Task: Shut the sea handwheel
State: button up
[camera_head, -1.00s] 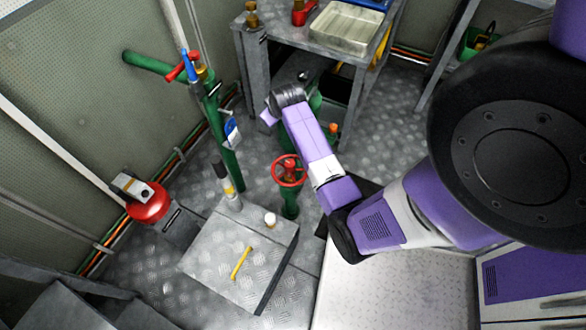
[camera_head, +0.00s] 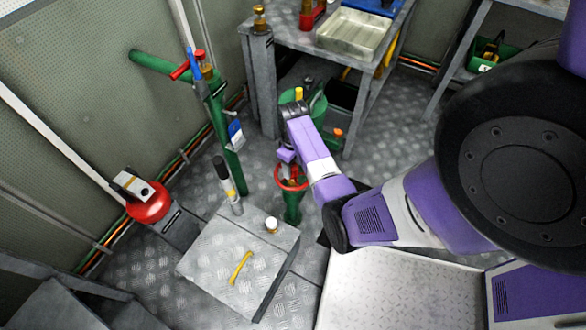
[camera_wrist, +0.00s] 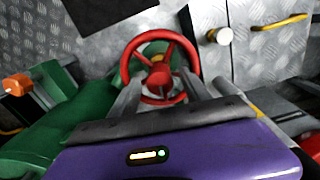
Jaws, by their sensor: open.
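The red handwheel (camera_head: 291,178) sits on top of a short green valve post (camera_head: 293,207) that stands on the floor plates. In the wrist view the red handwheel (camera_wrist: 160,70) shows its rim, spokes and hub just beyond my gripper (camera_wrist: 168,92). The two grey fingers stand apart on either side of the lower part of the wheel. I cannot tell whether they touch the rim. In the head view my gripper (camera_head: 286,156) is above the far edge of the wheel, and part of the rim is hidden by my arm. No label naming the wheel is readable.
A metal box (camera_head: 230,262) with a yellow handle stands left of the post. A green pipe (camera_head: 221,130) with a red lever (camera_head: 181,70) rises behind it. A workbench (camera_head: 290,38) stands at the back. A red device (camera_head: 150,207) is at the left wall.

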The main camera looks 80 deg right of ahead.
jog(key=shift+f, duration=0.5)
jog(key=shift+c, duration=0.2)
grip_shut()
